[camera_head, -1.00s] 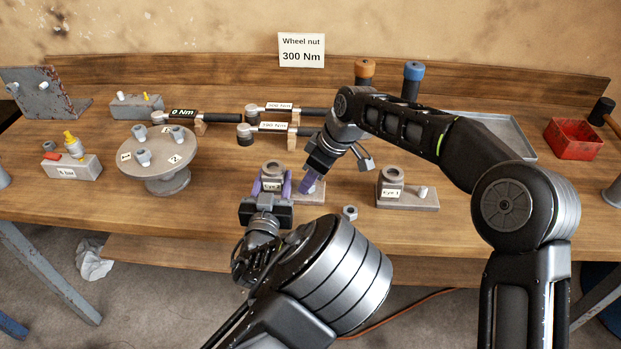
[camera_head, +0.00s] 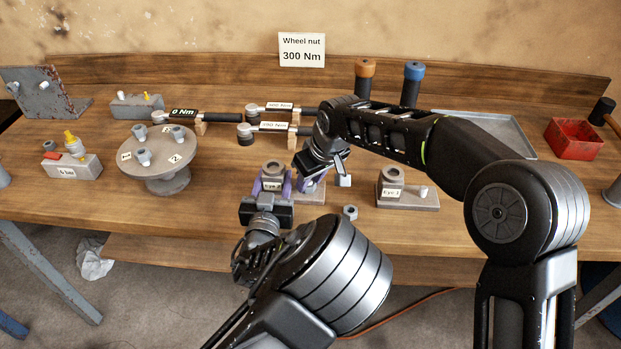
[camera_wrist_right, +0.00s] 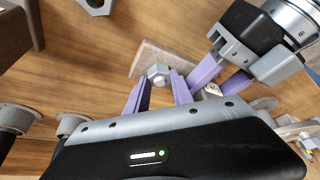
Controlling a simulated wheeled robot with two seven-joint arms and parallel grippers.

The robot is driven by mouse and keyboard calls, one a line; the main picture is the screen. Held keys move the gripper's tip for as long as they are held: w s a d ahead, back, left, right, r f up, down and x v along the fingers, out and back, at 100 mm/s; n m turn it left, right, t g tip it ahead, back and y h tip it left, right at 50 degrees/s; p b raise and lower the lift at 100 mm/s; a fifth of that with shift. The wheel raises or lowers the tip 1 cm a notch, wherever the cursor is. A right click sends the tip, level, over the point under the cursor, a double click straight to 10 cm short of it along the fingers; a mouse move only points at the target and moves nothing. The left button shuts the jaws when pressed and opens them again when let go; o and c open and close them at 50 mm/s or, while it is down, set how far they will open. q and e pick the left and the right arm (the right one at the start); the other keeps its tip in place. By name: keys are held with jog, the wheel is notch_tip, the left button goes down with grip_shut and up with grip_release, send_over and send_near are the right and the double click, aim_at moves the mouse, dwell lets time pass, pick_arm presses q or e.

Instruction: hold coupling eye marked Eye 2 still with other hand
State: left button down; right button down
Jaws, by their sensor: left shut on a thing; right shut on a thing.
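The coupling eye (camera_head: 273,168), a grey ring on a block with a partly covered label, stands on a grey base plate (camera_head: 311,195). My left gripper (camera_head: 272,183) is shut on its block, one purple finger on each side. In the right wrist view, the left gripper's purple fingers (camera_wrist_right: 222,76) show at upper right. My right gripper (camera_head: 306,184) is at the plate's right end. In its wrist view its fingers (camera_wrist_right: 158,88) are shut on a grey hex-headed piece (camera_wrist_right: 157,73) at the plate. The fingertip contact is partly hidden.
The Eye 1 block (camera_head: 391,178) on its own plate stands to the right. A loose nut (camera_head: 350,212) lies between. Torque wrenches (camera_head: 270,127) rest behind, a round stand (camera_head: 165,180) is at left, and a red bin (camera_head: 572,139) at far right.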

pick_arm(q)
jog(key=shift+f, duration=0.4)
pick_arm(e)
jog(key=m, duration=0.1)
jog(key=m+h, duration=0.1)
jog(key=shift+s+a+f+m+t, duration=0.1)
jog(key=shift+s+a+m+t, duration=0.05)
jog(key=shift+m+t, duration=0.2)
jog(key=c, duration=1.5)
grip_release()
jog(key=shift+m, duration=0.45)
jog(key=o, duration=0.5)
jog(key=v, duration=1.2)
